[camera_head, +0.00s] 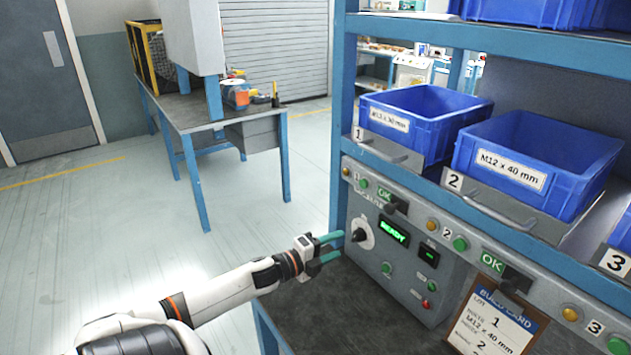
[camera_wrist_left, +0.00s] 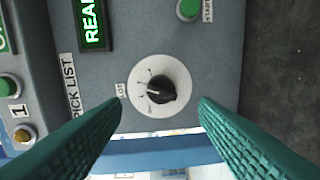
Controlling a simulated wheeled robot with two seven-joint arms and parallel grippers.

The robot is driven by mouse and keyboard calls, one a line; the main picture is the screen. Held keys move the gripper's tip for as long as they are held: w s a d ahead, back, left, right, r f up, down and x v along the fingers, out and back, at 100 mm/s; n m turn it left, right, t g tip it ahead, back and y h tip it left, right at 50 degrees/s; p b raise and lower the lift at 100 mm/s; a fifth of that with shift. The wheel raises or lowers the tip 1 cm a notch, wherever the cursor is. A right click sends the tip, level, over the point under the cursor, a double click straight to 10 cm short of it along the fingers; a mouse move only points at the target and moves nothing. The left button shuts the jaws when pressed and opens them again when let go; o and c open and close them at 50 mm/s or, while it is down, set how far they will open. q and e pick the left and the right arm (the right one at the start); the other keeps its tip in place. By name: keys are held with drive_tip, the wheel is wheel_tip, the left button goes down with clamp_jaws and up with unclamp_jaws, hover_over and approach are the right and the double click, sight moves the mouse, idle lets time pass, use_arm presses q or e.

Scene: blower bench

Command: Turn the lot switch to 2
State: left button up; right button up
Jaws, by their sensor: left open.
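The lot switch is a black knob (camera_head: 359,235) on a round white dial, on the grey control panel (camera_head: 400,262). In the left wrist view the black knob (camera_wrist_left: 161,91) sits in the middle of the dial (camera_wrist_left: 178,72), with a light mark on its left side. The numerals around it are too small to read surely. My left gripper (camera_head: 341,246) is open, its two green fingers pointing at the panel. In the left wrist view the fingertips (camera_wrist_left: 160,105) lie either side of the dial, apart from the knob. My right gripper is not in view.
A green READY display (camera_head: 394,231) and several buttons are beside the switch. A build card (camera_head: 491,323) leans at the panel's lower right. Blue bins (camera_head: 430,115) stand on the shelf above. A workbench (camera_head: 190,110) stands behind, with open floor at the left.

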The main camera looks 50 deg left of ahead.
use_arm(q)
drive_tip(key=shift+s+a+r, duration=0.15)
drive_tip(key=shift+s, duration=1.25)
drive_tip(key=shift+s+a+r, duration=0.1)
drive_tip(key=shift+s+a, duration=0.05)
drive_tip(key=shift+s, duration=1.2)
